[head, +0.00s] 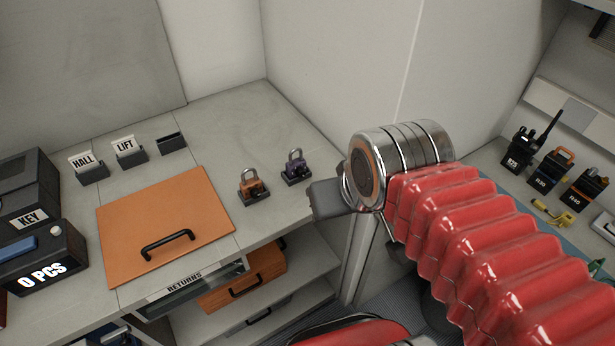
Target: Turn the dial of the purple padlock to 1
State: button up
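The purple padlock (296,168) stands upright on the grey counter, on a small dark base, near the right edge. Its dial is too small to read from here. An orange padlock (253,187) stands just left of it. My gripper (326,198) is at the end of my red-sleeved arm, right of the purple padlock and apart from it. The finger parts show as a grey block, mostly hidden behind the metal wrist, so I cannot see whether they are open or shut.
An orange panel (165,222) with a black handle lies on the counter left of the padlocks. Small holders marked HALL (90,168) and LIFT (129,152) stand behind it. Radios (553,170) stand on the right shelf. Walls close off the back.

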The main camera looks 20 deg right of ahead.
aim_at(301, 172)
jog(key=z, duration=0.55)
jog(key=k, duration=1.45)
jog(key=u, duration=0.9)
jog(key=i, duration=1)
